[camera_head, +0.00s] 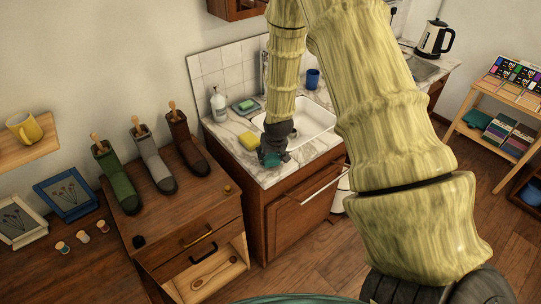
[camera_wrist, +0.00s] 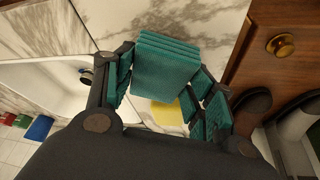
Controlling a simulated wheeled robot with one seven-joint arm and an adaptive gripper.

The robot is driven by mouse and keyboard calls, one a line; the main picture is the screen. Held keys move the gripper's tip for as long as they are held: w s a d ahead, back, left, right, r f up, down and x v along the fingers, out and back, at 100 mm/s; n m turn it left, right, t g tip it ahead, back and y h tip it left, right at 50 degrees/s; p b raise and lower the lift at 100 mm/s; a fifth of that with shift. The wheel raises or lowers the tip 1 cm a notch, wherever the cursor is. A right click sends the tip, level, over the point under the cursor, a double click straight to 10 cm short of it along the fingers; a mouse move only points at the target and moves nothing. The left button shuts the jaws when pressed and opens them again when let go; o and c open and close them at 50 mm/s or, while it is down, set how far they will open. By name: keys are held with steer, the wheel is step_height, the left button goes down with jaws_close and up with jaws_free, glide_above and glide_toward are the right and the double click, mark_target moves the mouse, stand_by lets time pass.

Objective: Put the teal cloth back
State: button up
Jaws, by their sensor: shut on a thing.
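The folded teal cloth (camera_wrist: 165,65) sits between the fingers of my gripper (camera_wrist: 167,84) in the wrist view. My gripper is shut on it, and the cloth's layered edge faces the top of that view. In the head view my gripper (camera_head: 274,152) is at the front left corner of the marble counter, beside the sink. Only a small part of the cloth (camera_head: 270,159) shows there, below the dark fingers. I cannot tell whether the cloth touches the counter.
A yellow sponge (camera_head: 248,142) lies just left of my gripper. The white sink (camera_head: 310,124) is to its right. Several boots (camera_head: 150,166) stand on the wooden cabinet at left.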

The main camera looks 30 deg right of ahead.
steer(key=shift+f, duration=0.8)
steer(key=o, duration=0.9)
steer(key=shift+r, duration=0.1)
